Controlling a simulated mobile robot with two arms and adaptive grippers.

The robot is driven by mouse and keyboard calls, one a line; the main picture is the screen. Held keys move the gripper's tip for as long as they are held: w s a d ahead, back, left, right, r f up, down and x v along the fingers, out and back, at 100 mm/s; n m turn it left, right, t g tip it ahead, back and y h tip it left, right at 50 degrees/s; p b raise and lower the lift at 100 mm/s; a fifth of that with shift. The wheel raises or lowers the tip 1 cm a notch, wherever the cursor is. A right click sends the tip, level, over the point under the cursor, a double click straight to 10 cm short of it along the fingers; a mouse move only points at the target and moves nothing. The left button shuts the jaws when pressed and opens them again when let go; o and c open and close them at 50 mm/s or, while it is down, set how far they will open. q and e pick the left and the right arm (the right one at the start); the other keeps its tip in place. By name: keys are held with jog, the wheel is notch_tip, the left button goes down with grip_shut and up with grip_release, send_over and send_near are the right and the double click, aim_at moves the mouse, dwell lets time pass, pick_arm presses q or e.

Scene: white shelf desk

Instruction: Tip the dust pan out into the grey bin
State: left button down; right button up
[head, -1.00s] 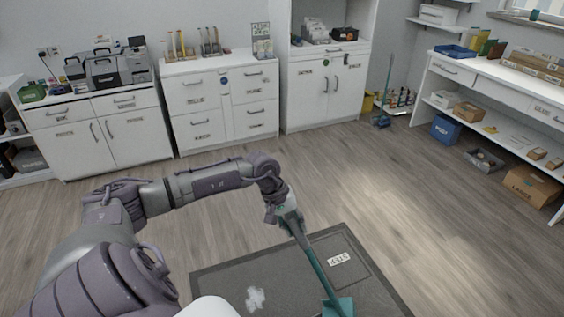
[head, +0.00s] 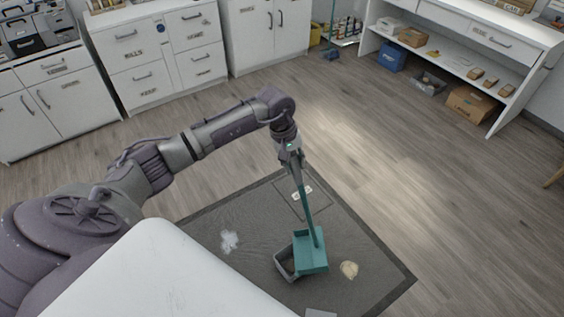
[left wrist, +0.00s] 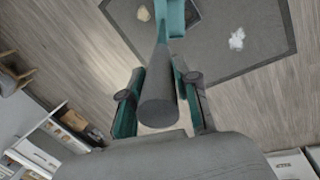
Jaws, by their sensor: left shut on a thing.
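My left gripper (head: 291,158) is shut on the grey handle of the teal dust pan (head: 312,262). The handle runs down almost upright from the gripper to the pan, low over or on the dark mat. In the left wrist view the handle's end (left wrist: 158,108) sits between the two fingers, and part of the teal pan (left wrist: 172,18) shows beyond. A grey open-topped shape (head: 282,263), which looks like the grey bin, is right against the pan's left side; I cannot tell if they touch. The pan's contents cannot be made out. My right gripper is out of view.
The dark mat (head: 205,217) carries a white powdery patch (head: 229,240) and a beige pile (head: 349,270) right of the pan. Wooden floor (head: 420,180) around it is clear. White cabinets (head: 160,60) and a shelf desk (head: 490,35) stand at the back.

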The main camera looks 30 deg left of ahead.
pick_arm(q)
jog(key=w+d+r+g+y+b, duration=0.1)
jog(key=w+d+r+b, duration=0.2)
jog(key=w+d, duration=0.5)
jog(key=shift+d+r+y, duration=0.4)
jog(key=shift+d+r, duration=0.25)
jog(key=shift+d, duration=0.65)
jog(key=shift+w, duration=0.1)
jog(key=s+r+m, duration=0.3)
jog(key=s+m, duration=0.1)
jog(key=s, duration=0.8)
jog(key=s+r+m, duration=0.2)
jog(key=s+m, duration=0.3)
jog(key=s, duration=0.8)
jog(key=shift+r+m+g, duration=0.3)
jog(key=shift+r+g, duration=0.1)
jog(key=shift+d, duration=0.1)
